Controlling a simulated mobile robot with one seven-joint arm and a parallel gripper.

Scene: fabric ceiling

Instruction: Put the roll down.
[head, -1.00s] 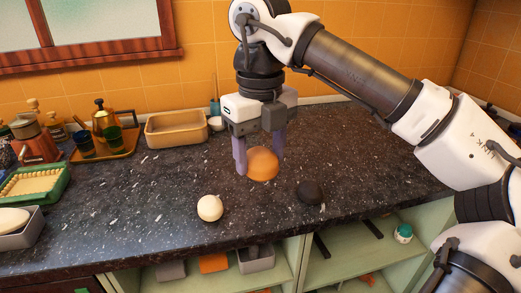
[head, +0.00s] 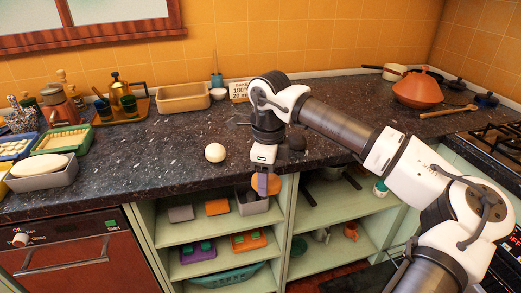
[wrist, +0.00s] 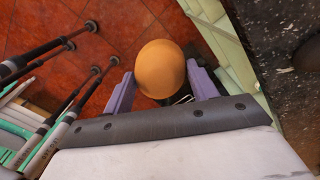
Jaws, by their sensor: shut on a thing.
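The roll (head: 265,187) is round and orange-brown. My gripper (head: 263,185) is shut on it, with a purple finger in front of it in the head view. The roll is in front of the counter's front edge, below the level of the countertop (head: 190,150), before the open shelves. In the wrist view the roll (wrist: 160,69) sits between the two purple fingers of my gripper (wrist: 160,92), with the red tiled floor beneath it. Nothing is seen supporting the roll from below.
Open green shelves (head: 178,232) below hold several boxes and a teal basket (head: 226,280). The counter's middle is largely clear. A stove (head: 500,140) is at right.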

